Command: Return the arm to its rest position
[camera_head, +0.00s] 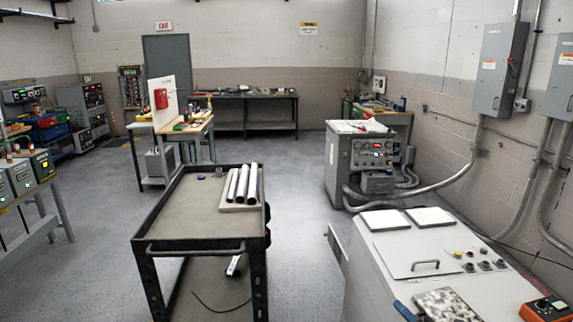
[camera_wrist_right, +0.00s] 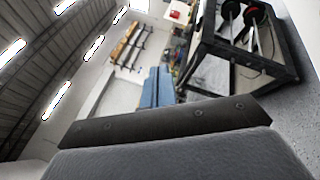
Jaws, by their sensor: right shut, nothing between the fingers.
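My right gripper (camera_wrist_right: 165,122) fills the lower part of the right wrist view as a dark bar with screws above a grey padded block. It is shut and empty. In that view it points past the dark cart frame (camera_wrist_right: 245,60), and the picture is tilted. I cannot clearly make out either gripper in the head view. My left gripper does not show. The black cart (camera_head: 175,220) stands ahead in the head view, with several pale tubes (camera_head: 242,183) on a board on its top.
A white cabinet (camera_head: 400,255) with two pale pads (camera_head: 430,217) stands at the right front. An orange box (camera_head: 547,308) sits on it. A grey machine (camera_head: 350,160) with hoses is behind it. A bench with green-lit units (camera_head: 30,175) is at left. Floor between is clear.

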